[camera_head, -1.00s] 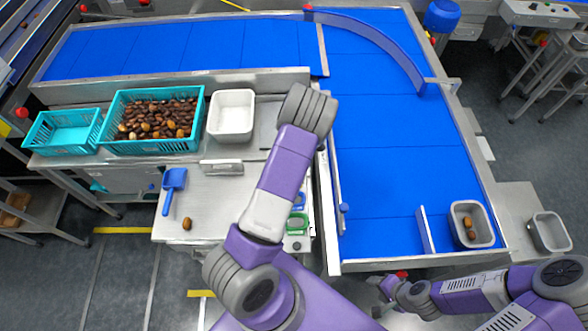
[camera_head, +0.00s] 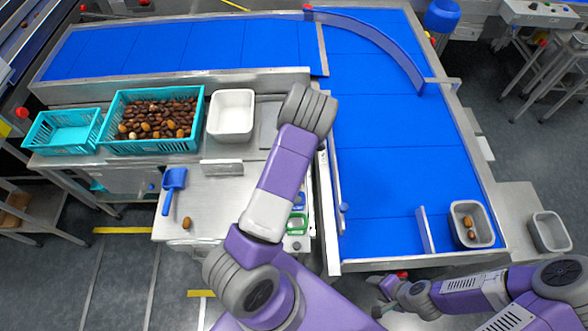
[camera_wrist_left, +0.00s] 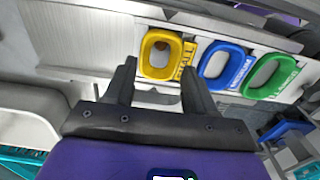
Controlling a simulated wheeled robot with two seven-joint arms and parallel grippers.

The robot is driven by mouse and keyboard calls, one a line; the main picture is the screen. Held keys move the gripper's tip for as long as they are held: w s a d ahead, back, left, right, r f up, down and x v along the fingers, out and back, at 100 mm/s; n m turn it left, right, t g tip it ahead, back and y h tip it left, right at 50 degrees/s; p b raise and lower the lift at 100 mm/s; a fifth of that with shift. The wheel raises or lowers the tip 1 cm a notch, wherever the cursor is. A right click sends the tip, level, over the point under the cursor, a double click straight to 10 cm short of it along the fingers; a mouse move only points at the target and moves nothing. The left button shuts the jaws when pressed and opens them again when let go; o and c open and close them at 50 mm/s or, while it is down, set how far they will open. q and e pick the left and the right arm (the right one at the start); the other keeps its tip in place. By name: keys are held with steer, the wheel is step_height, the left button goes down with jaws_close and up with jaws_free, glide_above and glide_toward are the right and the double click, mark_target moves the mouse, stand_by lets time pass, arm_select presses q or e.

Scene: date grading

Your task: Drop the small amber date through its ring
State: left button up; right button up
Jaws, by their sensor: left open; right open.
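The yellow ring (camera_wrist_left: 161,72) marked SMALL lies on the pale bench in the left wrist view. A small brown-amber date (camera_wrist_left: 162,46) shows inside its opening; I cannot tell its depth. My left gripper (camera_wrist_left: 159,72) is open, its two fingertips apart in front of the yellow ring, with nothing visible held between them. In the head view my own arm hides this gripper and the yellow ring. My right gripper (camera_head: 384,299) is open at the lower right, near the belt's front edge, partly hidden by its own arm.
A blue ring (camera_wrist_left: 222,66) and a green ring (camera_wrist_left: 272,77) sit right of the yellow one. A brown date (camera_head: 187,223) and a blue scoop (camera_head: 174,179) lie on the bench. A teal crate (camera_head: 151,147) holds many dates. A grey tub (camera_head: 488,238) on the belt holds dates.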

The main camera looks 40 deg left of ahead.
steer(key=shift+r, duration=0.1)
step_height(320, 180, up, 5)
steer(key=p, duration=0.5)
stand_by(0.4)
